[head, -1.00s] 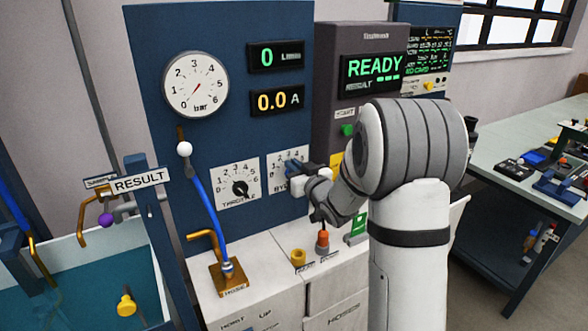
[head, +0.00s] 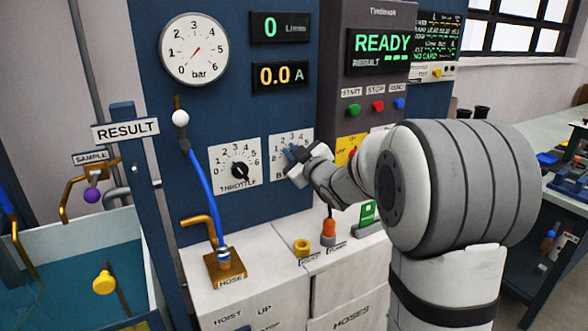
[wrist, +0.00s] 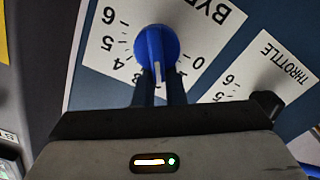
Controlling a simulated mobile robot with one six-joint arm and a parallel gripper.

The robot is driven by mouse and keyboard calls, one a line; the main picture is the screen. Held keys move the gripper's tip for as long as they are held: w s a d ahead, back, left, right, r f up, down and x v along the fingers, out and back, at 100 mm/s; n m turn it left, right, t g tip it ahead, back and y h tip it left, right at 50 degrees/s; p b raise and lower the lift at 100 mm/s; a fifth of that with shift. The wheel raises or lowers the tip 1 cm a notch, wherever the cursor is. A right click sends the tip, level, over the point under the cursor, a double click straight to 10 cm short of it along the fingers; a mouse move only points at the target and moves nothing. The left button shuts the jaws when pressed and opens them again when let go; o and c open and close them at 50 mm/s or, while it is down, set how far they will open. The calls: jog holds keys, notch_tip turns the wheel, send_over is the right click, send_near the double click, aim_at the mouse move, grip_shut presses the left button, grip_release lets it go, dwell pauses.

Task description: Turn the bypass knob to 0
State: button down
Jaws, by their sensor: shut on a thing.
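The blue bypass knob (head: 289,152) is on its white dial plate (head: 277,141) on the blue panel, right of the throttle dial. My gripper (head: 300,158) reaches it from the right. In the wrist view the dial is upside down, and the two dark fingers of my gripper (wrist: 160,88) are shut on the blue knob (wrist: 152,45). The knob's white pointer mark points down there, toward the dial's upper middle, around 2 to 3. The 0 stands to the right of the knob in that view. The numbers behind the fingers are hidden.
The black throttle knob (head: 240,171) is close on the left. Start, stop and reset buttons (head: 378,106) are above and to the right. A brass fitting (head: 302,248) and an orange-topped plug (head: 329,230) are on the white cabinet below.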

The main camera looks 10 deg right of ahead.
aim_at(285, 158)
jog(key=f+n+b, duration=0.1)
jog(key=n+b, duration=0.1)
jog(key=b, duration=0.1)
jog(key=f+n+b, duration=0.1)
jog(key=n+b, duration=0.1)
jog(key=b, duration=0.1)
jog(key=f+n+b, duration=0.1)
jog(key=n+b, duration=0.2)
jog(key=shift+s+a+b, duration=0.15)
jog(key=shift+a+b, duration=0.05)
jog(key=shift+b, duration=0.1)
jog(key=n+b, duration=0.3)
jog(key=shift+f, duration=0.1)
jog(key=shift+n+b, duration=0.35)
jog(key=shift+n, duration=0.05)
jog(key=shift+r, duration=0.35)
